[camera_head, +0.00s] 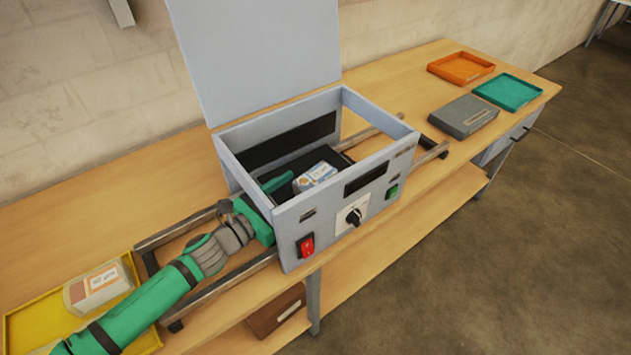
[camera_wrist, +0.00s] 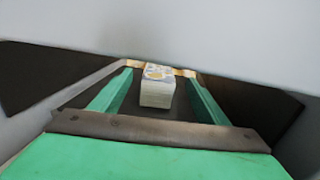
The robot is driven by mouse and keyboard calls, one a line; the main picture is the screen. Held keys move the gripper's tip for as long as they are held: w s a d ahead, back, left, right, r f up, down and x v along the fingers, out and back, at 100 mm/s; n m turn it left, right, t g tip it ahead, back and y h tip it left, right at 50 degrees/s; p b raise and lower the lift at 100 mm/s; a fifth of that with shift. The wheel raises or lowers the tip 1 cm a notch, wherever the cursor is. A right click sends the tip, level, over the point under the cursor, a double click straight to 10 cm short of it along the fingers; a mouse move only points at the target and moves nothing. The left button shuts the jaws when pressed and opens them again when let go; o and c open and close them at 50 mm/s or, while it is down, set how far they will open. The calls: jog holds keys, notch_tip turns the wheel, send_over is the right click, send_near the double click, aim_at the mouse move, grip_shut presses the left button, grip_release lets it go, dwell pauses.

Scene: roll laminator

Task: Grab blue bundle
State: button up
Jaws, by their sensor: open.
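The blue bundle (camera_head: 318,174), a pale stack with a blue and orange printed top, lies inside the open grey laminator (camera_head: 290,222). It also shows in the wrist view (camera_wrist: 158,92), centred ahead of my gripper. My gripper (camera_head: 285,184) reaches into the laminator through its left end. Its two green fingers are spread in the wrist view (camera_wrist: 158,76), one on each side of the bundle with gaps to both. I cannot tell how far the fingertips reach along the bundle. In the head view the front panel hides part of my gripper.
The laminator's lid (camera_head: 255,60) stands raised. Its walls surround my gripper closely. A yellow tray (camera_head: 40,318) at the left holds another bundle (camera_head: 97,287). A grey box (camera_head: 464,117), an orange tray (camera_head: 460,68) and a teal tray (camera_head: 508,91) stand at the right.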

aim_at(315, 182)
jog(key=shift+x, duration=1.45)
jog(key=shift+w+a, duration=0.1)
jog(key=c, duration=1.3)
jog(key=shift+r, duration=0.2)
